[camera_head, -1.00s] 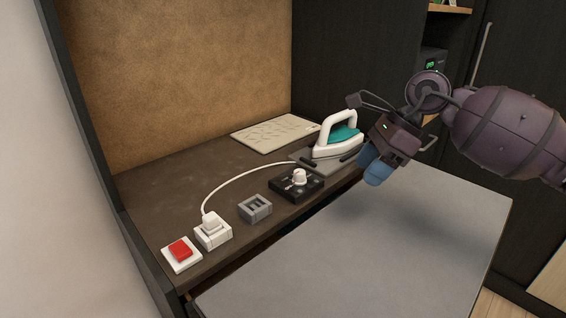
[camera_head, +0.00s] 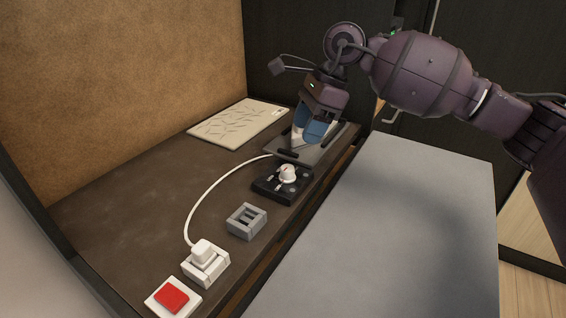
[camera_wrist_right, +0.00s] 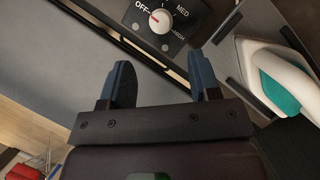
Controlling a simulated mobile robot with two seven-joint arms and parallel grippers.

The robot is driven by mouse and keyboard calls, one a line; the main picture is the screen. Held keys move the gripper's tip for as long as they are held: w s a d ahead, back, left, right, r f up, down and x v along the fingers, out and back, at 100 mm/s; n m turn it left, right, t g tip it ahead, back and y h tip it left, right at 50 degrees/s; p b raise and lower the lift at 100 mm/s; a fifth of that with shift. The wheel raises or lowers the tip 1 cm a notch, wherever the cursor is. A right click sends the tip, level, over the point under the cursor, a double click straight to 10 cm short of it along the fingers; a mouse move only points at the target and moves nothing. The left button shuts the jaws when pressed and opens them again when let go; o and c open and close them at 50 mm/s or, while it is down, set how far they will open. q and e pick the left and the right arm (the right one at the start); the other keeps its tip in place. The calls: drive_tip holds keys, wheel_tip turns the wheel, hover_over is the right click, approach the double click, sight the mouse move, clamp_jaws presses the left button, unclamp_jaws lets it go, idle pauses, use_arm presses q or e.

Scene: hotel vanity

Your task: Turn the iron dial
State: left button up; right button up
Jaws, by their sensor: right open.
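The iron dial is a white knob (camera_head: 288,172) on a black control box (camera_head: 268,191) on the brown counter. In the right wrist view the knob (camera_wrist_right: 161,21) has a red mark pointing toward OFF; MED and HIGH are printed to its right. My right gripper (camera_head: 311,130) is open and empty, above and behind the dial in the head view, in front of the iron. In the wrist view its blue fingers (camera_wrist_right: 160,68) are apart, with the dial beyond them. The white and teal iron (camera_wrist_right: 274,82) is mostly hidden in the head view. My left gripper is not in view.
A grey slotted block (camera_head: 247,221), a white plug in a socket (camera_head: 204,264) and a red button (camera_head: 172,296) line the counter's front. A white cord runs from the plug toward the iron's rest. A pale patterned board (camera_head: 238,122) lies behind. The grey surface at right (camera_head: 400,235) is clear.

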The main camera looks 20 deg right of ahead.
hover_over(288, 167)
drive_tip(key=d, duration=0.2)
drive_tip(key=f, duration=0.4)
drive_tip(key=shift+s+d+f+b, duration=0.15)
drive_tip(key=shift+s+f+b, duration=0.05)
drive_tip(key=shift+f+b, duration=0.2)
drive_tip(key=x, duration=0.3)
drive_tip(key=shift+f+b, duration=0.2)
drive_tip(key=shift+b, duration=0.15)
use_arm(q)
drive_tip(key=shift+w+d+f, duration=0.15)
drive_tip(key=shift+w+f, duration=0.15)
use_arm(e)
drive_tip(key=shift+a+f, duration=0.5)
drive_tip(key=shift+f, duration=0.1)
drive_tip(key=c, duration=0.9)
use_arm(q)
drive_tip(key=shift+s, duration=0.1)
